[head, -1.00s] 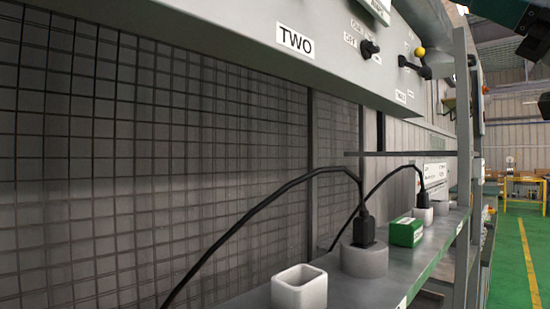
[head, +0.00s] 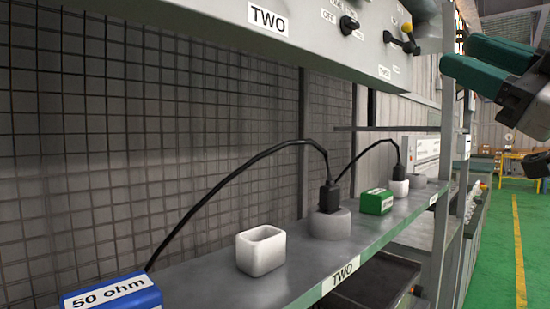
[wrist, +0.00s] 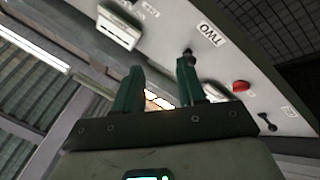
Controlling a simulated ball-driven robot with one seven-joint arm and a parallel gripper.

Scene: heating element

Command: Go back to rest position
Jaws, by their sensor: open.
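In the wrist view, my gripper (wrist: 160,67) shows two dark green fingers standing apart with nothing between them. Beyond its fingertips are the underside and front of the grey control panel (wrist: 222,62), with a label reading TWO, a red knob and a black knob. I cannot tell the distance from the fingertips to the panel. In the head view, green and dark parts of my arm show at the upper right edge, right of the shelf post and clear of the shelf.
A shelf (head: 205,290) carries a blue 50 ohm block (head: 110,298), a white open box (head: 261,250), a black plug (head: 329,196) in a grey round socket, and a green block (head: 376,202). A grey post (head: 442,200) stands at its right. Green floor (head: 500,240) lies open beyond.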

